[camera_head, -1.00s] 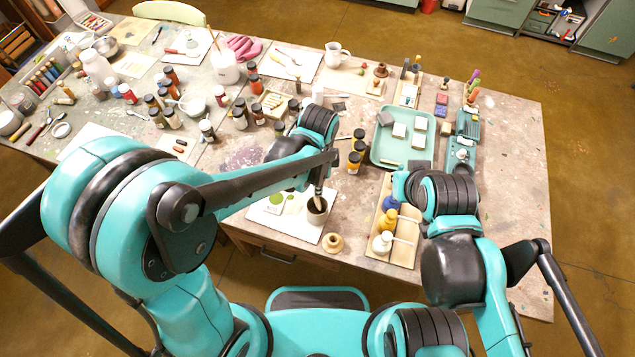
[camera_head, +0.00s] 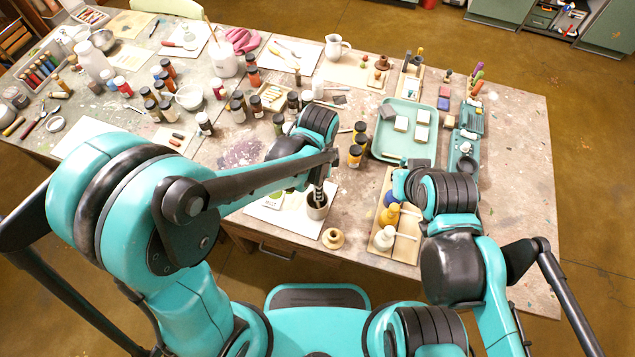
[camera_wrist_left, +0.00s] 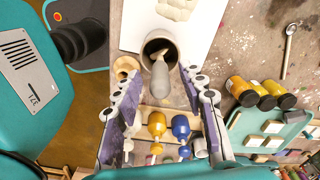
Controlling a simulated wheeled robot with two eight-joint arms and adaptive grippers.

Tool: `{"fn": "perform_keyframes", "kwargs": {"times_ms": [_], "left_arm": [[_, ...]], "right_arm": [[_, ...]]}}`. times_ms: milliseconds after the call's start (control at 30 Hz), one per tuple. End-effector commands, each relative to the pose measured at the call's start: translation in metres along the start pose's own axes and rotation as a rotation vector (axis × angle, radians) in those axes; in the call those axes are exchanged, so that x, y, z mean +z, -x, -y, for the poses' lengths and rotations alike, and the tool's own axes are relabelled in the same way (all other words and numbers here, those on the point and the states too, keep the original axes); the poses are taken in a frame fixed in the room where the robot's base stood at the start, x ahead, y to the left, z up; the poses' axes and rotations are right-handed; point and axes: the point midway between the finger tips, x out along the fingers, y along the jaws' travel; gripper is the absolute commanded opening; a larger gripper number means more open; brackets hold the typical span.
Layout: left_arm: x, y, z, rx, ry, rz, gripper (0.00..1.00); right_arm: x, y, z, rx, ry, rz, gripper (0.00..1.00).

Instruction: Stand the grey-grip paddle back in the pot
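The grey-grip paddle (camera_wrist_left: 160,78) stands in the pot (camera_wrist_left: 147,48), pale end inside and grey grip sticking out, leaning a little. In the head view the paddle (camera_head: 318,191) shows at the mouth of the pot (camera_head: 317,209), beside my left arm. My left gripper (camera_wrist_left: 163,76) is open, with a finger on each side of the grip and gaps between; the head view hides its fingers behind my arm.
Dark-capped jars (camera_head: 355,156) and a green tray (camera_head: 383,152) are behind. A white sheet (camera_head: 283,220) lies under the pot.

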Motion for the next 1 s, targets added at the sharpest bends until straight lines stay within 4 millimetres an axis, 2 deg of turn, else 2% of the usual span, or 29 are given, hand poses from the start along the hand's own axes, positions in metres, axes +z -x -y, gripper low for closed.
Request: {"fn": "perform_keyframes", "kwargs": {"times_ms": [200, 333, 700, 833, 1000], "left_arm": [[0.000, 0.001, 0.000, 0.000, 0.000, 0.000, 0.40], [0.000, 0.011, 0.000, 0.000, 0.000, 0.000, 0.40], [0.000, 0.085, 0.000, 0.000, 0.000, 0.000, 0.40], [0.000, 0.105, 0.000, 0.000, 0.000, 0.000, 0.40], [0.000, 0.118, 0.000, 0.000, 0.000, 0.000, 0.40]], "right_arm": [[0.000, 0.000, 0.000, 0.000, 0.000, 0.000, 0.00], [0.000, 0.000, 0.000, 0.000, 0.000, 0.000, 0.00], [0.000, 0.000, 0.000, 0.000, 0.000, 0.000, 0.00], [0.000, 0.000, 0.000, 0.000, 0.000, 0.000, 0.00], [0.000, 0.000, 0.000, 0.000, 0.000, 0.000, 0.00]]}}
